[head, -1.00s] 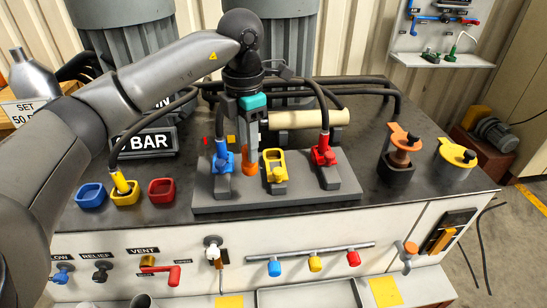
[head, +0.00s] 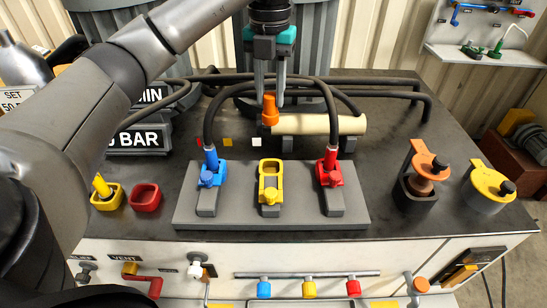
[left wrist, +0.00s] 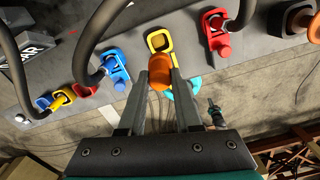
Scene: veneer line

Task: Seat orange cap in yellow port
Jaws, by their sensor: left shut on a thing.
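My left gripper (head: 268,97) is shut on the orange cap (head: 270,108), a small upright cylinder. In the head view the cap shows above and behind the yellow port (head: 270,180), clear of it. The yellow port is an open yellow ring with a latch, in the middle of the grey block (head: 240,218), with no hose in it. In the left wrist view the cap (left wrist: 159,72) sits between the fingertips, and the yellow port (left wrist: 160,40) shows just past it. My right gripper is not in view.
The blue port (head: 211,175) and the red port (head: 330,170) flank the yellow one, each with a black hose arching up behind. A cream roll (head: 325,124) lies behind the block. An orange-topped fitting (head: 428,160) and a yellow-topped pot (head: 490,186) stand at the right.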

